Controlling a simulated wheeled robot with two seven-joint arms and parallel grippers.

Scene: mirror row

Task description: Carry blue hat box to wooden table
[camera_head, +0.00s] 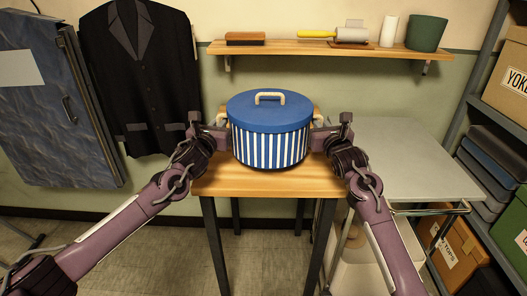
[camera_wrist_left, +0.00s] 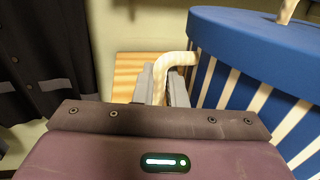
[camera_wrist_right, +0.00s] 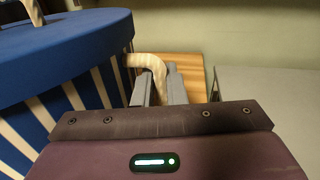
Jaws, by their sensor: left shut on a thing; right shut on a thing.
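The blue hat box (camera_head: 268,140) has a blue lid with a pale handle on top and blue and white striped sides. It is upright over the wooden table (camera_head: 235,187); I cannot tell whether its base touches the top. My left gripper (camera_head: 222,124) is shut on the box's left side handle, a pale loop also in the left wrist view (camera_wrist_left: 172,66). My right gripper (camera_head: 318,126) is shut on the right side handle, which shows in the right wrist view (camera_wrist_right: 147,64). The far part of the tabletop is hidden behind the box.
A grey table (camera_head: 400,165) stands right of the wooden table. A wall shelf (camera_head: 330,49) with a brush, a lint roller and a green pot (camera_head: 426,33) is above and behind. A dark jacket (camera_head: 140,75) hangs at left. Shelving with boxes (camera_head: 510,75) is at right.

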